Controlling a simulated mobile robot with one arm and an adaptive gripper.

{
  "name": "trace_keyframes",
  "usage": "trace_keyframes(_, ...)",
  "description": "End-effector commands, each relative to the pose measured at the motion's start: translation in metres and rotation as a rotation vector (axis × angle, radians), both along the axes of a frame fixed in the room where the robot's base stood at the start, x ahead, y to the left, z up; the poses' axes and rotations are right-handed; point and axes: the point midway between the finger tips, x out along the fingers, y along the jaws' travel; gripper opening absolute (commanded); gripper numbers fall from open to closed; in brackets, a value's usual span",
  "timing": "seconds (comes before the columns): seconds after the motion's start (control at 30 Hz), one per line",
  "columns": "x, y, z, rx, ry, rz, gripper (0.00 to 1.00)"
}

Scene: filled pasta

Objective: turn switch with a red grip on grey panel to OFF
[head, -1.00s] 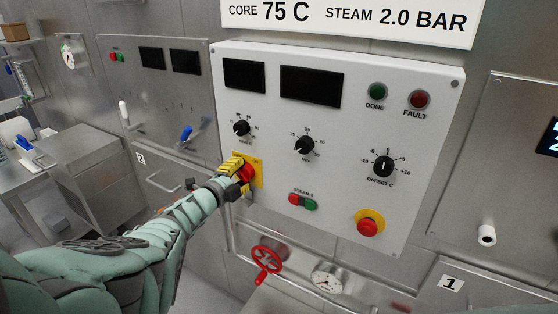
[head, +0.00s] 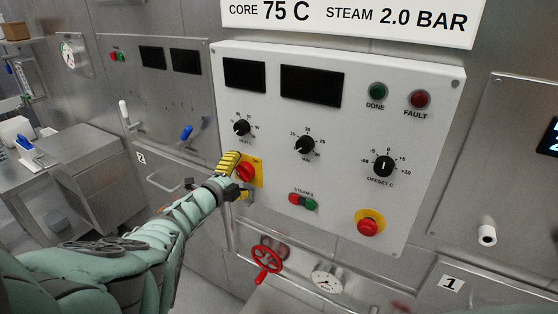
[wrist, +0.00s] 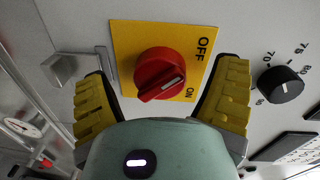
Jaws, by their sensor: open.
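The switch with a red grip (head: 245,172) sits on a yellow plate (head: 258,168) at the lower left of the light grey panel (head: 340,180). In the wrist view, the red grip (wrist: 160,72) is round with a raised bar. Its white mark points right and slightly up, nearer the ON label than the OFF label on the yellow plate (wrist: 125,40). My gripper (head: 238,176) is open at the switch. In the wrist view, its yellow fingers (wrist: 163,95) stand apart on both sides of the red grip, with visible gaps.
A black knob (wrist: 281,84) is close to the right finger in the wrist view. A metal bracket (wrist: 78,68) is near the left finger. A red stop button (head: 368,226) and a red valve wheel (head: 266,260) are lower down.

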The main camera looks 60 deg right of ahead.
Motion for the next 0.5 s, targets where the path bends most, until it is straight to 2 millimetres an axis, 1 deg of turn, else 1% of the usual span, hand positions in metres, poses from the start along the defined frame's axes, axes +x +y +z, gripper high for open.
trace_keyframes(0.2, -0.001, 0.013, -0.002, 0.003, -0.003, 0.000, 0.87)
trace_keyframes(0.43, -0.005, 0.027, 0.001, 0.002, -0.003, -0.007, 0.87)
trace_keyframes(0.5, -0.005, 0.034, 0.001, 0.002, -0.003, -0.005, 0.87)
